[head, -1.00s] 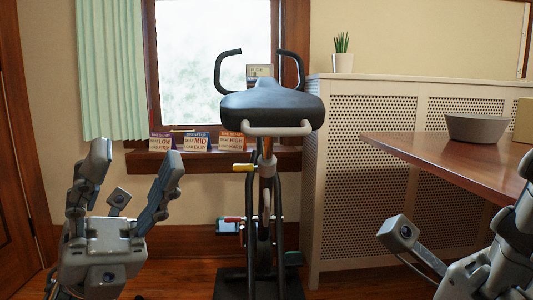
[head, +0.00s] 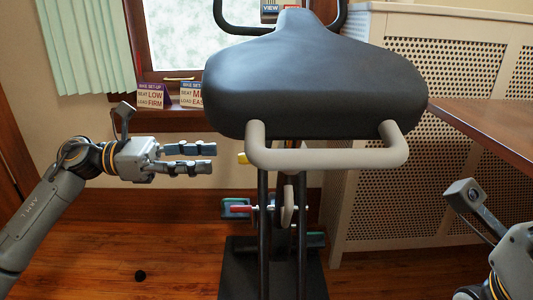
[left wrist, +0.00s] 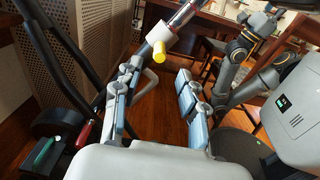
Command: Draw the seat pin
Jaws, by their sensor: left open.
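The yellow seat pin knob (head: 243,158) shows under the bike's black seat (head: 315,75), just beyond my left fingertips. In the left wrist view the yellow knob (left wrist: 160,52) sticks out from a white collar on the seat post (left wrist: 180,17). My left gripper (head: 212,158) is level, points right at the knob and is open and empty. In the left wrist view the knob lies ahead of the gap between my fingers (left wrist: 160,72), apart from them. My right wrist (head: 515,262) is at the lower right edge; its fingers are not clearly shown.
A grey handle bar (head: 325,157) juts from the seat's rear. The bike's dark base (head: 270,268) stands on the wood floor. Setting cards (head: 152,95) stand on the window sill. A wooden table (head: 490,125) and perforated cabinet (head: 410,190) are at the right.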

